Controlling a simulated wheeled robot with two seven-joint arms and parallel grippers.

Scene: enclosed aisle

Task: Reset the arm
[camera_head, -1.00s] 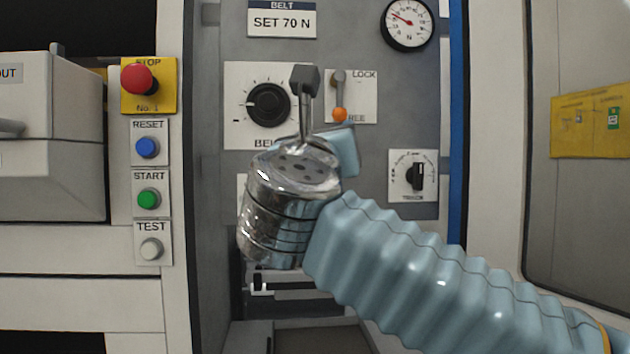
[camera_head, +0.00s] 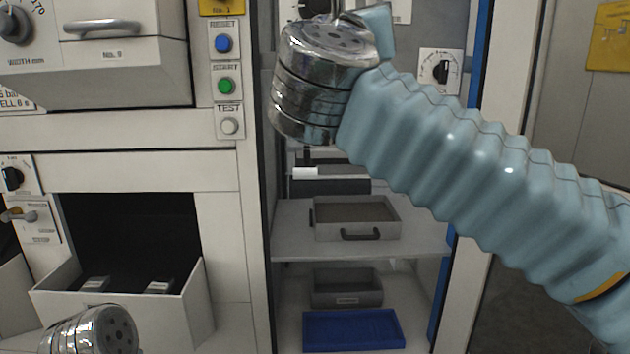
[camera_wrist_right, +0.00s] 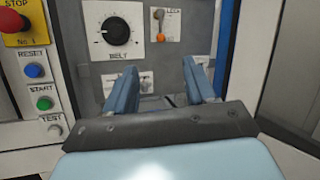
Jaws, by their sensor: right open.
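My right arm, in a pale blue ribbed sleeve, comes in from the right in the head view and ends in a shiny metal wrist. Its gripper (camera_wrist_right: 160,66) is open in the right wrist view, with two blue fingers apart and nothing between them. It faces a grey panel with a black BELT dial (camera_wrist_right: 116,31) and an orange-tipped lever (camera_wrist_right: 160,37). In the head view the wrist hides part of this panel. A metal wrist of my left arm shows at the bottom left; its gripper fingers are out of frame.
Blue RESET (camera_head: 223,44), green START (camera_head: 226,86) and white TEST (camera_head: 229,126) buttons line the post left of the recess. Below are a grey tray (camera_head: 357,232) on a shelf and a blue tray (camera_head: 353,345). An open white drawer (camera_head: 190,317) juts out at lower left.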

